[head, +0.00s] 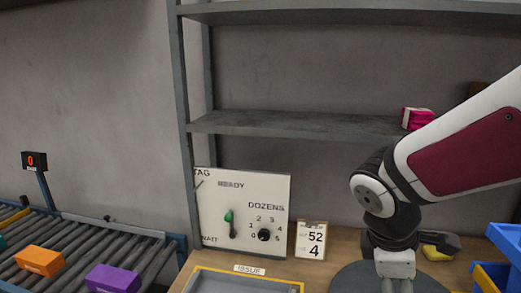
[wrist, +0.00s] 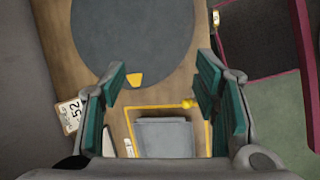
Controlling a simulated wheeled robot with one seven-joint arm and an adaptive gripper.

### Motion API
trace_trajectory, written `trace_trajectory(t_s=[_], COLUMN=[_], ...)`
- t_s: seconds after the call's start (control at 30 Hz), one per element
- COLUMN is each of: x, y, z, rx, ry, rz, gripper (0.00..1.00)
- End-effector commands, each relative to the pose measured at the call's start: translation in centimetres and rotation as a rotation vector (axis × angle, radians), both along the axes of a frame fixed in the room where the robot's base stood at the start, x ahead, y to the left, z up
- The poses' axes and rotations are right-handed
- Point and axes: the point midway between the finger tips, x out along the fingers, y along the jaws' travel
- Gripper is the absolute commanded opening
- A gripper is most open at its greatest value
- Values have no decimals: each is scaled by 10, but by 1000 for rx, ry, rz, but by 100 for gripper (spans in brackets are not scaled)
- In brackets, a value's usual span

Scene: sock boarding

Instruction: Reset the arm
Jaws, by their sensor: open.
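My arm (head: 455,150) reaches in from the right in the head view and bends down over the table. My gripper points down; its fingertips are out of the head view. In the wrist view my gripper (wrist: 162,82) is open, with green-padded fingers wide apart and nothing between them. Below it lie a dark round disc (wrist: 130,35) and a yellow-edged grey tray (wrist: 209,135). The tray also shows at the front of the head view (head: 240,283), by an "ISSUE" label (head: 249,270).
A white panel (head: 215,205) with a green lever and a dozens dial stands behind the tray, beside a card reading 52 and 4 (head: 311,240). Blue bins (head: 508,240) are at right. A conveyor at left carries orange (head: 40,260) and purple (head: 113,279) boxes. A shelf (head: 290,123) spans above.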

Motion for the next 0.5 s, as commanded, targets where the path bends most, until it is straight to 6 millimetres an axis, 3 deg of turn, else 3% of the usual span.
trace_trajectory(t_s=[0.3, 0.5], x=[-56, -82], y=[19, 36], z=[59, 85], rx=[372, 558], ry=[-312, -443], rz=[-624, -914], gripper=[56, 56])
